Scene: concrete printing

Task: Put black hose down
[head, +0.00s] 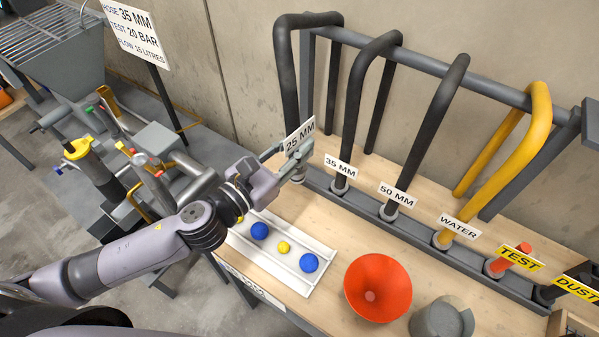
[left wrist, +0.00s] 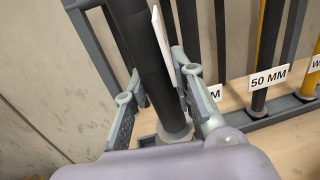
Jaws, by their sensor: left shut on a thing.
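The black 25 MM hose (head: 287,75) loops over the top rail of the rack, its front leg hanging down with a white 25 MM tag (head: 299,136). My left gripper (head: 286,162) is shut on this front leg near its lower end, just below and beside the tag. In the left wrist view the two fingers stand on either side of the dark hose (left wrist: 146,62). The hose is upright, and its lower end is at a grey collar (left wrist: 173,132) by the bottom rail; I cannot tell whether it is fully seated. My right gripper is not in view.
Black 35 MM (head: 352,110) and 50 MM (head: 432,120) hoses and a yellow water hose (head: 532,135) hang to the right. An orange funnel (head: 378,285), a grey container (head: 436,322) and a white tray (head: 292,262) with balls stand on the bench in front. A wall is behind.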

